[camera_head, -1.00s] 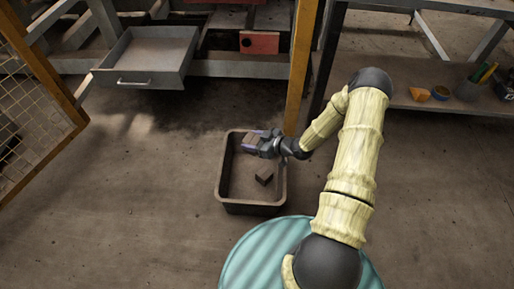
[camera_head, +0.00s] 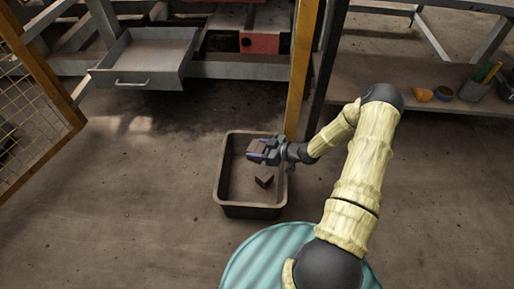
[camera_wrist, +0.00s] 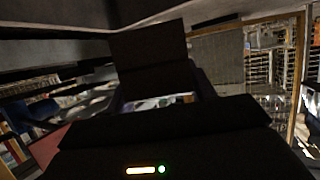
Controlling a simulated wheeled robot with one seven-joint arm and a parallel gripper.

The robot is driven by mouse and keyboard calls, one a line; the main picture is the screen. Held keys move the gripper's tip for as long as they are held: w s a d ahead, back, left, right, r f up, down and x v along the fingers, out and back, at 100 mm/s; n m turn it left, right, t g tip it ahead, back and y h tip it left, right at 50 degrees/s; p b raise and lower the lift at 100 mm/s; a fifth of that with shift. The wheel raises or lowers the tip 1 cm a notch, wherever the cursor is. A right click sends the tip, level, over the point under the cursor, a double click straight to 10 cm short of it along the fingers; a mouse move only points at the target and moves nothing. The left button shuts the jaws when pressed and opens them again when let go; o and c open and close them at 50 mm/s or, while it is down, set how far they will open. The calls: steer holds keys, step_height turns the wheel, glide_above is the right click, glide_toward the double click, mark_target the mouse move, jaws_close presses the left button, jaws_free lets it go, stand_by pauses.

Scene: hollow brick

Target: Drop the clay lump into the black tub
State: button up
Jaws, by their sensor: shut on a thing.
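The black tub (camera_head: 250,211) looks dark brown-grey and stands open on the floor near the middle of the head view. My gripper (camera_head: 257,150) is over the tub's right half, pointing left. It is shut on a brownish block-like lump, the clay lump (camera_head: 256,145), held above the tub floor. In the wrist view the held lump (camera_wrist: 150,60) is a dark, flat-sided shape beyond my gripper. A small dark block (camera_head: 264,181) lies inside the tub, below my gripper.
An open grey drawer (camera_head: 150,55) juts out at the upper left. A yellow post (camera_head: 300,75) stands just behind the tub. A low shelf (camera_head: 385,92) with small items is at the right, and a mesh panel (camera_head: 35,110) at the left. The floor left of the tub is clear.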

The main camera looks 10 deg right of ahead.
steer(key=shift+f+b, duration=1.05)
steer(key=shift+f, duration=0.65)
steer(key=o, duration=1.1)
steer(key=shift+o, duration=0.2)
steer(key=p+v, duration=0.7)
steer(key=v, duration=1)
steer(key=shift+s+d, duration=0.15)
